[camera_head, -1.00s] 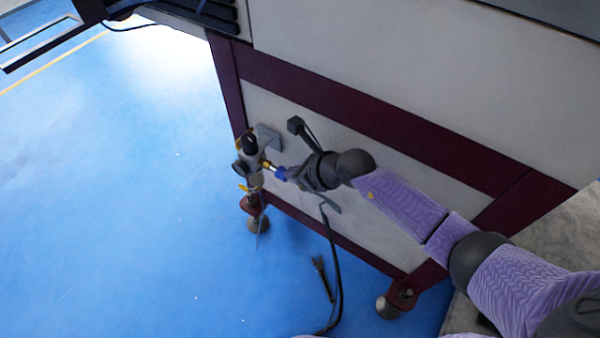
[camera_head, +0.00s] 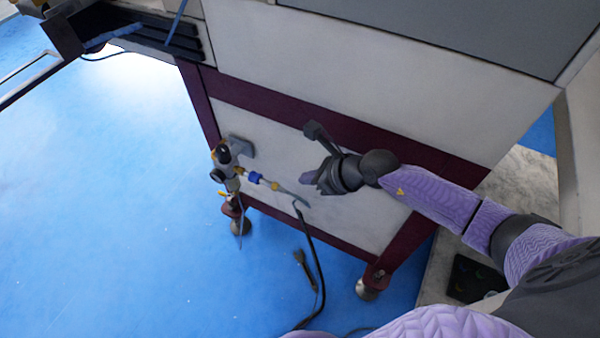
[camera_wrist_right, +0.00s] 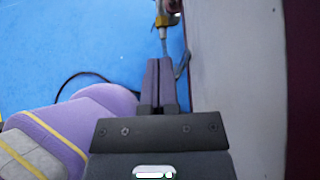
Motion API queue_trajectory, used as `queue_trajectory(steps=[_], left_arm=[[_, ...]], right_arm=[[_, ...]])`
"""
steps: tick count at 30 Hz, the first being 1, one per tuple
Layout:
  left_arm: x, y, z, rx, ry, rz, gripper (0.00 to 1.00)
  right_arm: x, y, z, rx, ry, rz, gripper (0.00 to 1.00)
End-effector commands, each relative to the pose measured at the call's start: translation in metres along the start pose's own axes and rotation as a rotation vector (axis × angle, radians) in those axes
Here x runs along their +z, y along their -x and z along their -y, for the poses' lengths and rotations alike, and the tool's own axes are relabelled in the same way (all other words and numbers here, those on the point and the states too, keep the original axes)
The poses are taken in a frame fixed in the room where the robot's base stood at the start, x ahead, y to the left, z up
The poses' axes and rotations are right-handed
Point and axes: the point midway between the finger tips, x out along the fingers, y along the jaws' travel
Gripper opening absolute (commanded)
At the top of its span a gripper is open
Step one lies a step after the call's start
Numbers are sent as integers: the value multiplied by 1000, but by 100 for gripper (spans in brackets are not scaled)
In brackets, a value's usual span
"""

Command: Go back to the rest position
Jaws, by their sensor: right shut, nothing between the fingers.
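My right gripper (camera_head: 312,184) is in front of the side panel of the coil winder (camera_head: 270,135), its arm coming in from the lower right. In the right wrist view its two fingers (camera_wrist_right: 159,84) are together with nothing between them. A valve assembly (camera_head: 225,165) with yellow and blue fittings is mounted on the panel to the left of the gripper. The gripper is apart from it. The valve also shows at the top of the right wrist view (camera_wrist_right: 166,14). My left gripper is not in view.
A black hose (camera_head: 312,260) hangs below the valve and runs to the blue floor (camera_head: 100,240). The machine stands on feet (camera_head: 367,288). A dark slotted part (camera_head: 165,35) juts out at the upper left. The floor at left is clear.

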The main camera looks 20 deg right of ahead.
Motion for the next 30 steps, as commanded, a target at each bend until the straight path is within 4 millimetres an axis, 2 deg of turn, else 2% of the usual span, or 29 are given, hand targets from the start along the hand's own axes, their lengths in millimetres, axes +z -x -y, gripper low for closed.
queue_trajectory(steps=[5,12,14,16,17,18,19,20,21,23,24,25,27,30], left_arm=[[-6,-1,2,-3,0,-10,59],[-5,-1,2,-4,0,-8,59],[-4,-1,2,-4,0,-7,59],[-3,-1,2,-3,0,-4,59],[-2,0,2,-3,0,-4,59],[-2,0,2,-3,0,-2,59],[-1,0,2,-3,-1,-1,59],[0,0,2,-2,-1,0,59],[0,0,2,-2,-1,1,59],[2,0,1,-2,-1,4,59],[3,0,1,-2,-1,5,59],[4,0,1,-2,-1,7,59],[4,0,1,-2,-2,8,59],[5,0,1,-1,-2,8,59]], right_arm=[[-1,0,0,0,-1,0,0],[0,0,0,1,-2,2,0],[5,-1,-6,13,-30,36,0],[25,-2,-27,58,-160,174,0],[41,1,-39,86,-269,278,0],[67,12,-54,127,-489,457,0],[83,24,-57,145,-692,595,0],[92,38,-54,148,-917,723,0],[92,56,-44,125,-1227,867,0],[68,76,-28,39,-1679,1007,0],[43,83,-24,-46,-1952,1055,0],[22,87,-25,-119,-2138,1069,0],[-22,94,-39,-299,-2495,1046,0],[-66,101,-72,-546,-2845,938,0]])
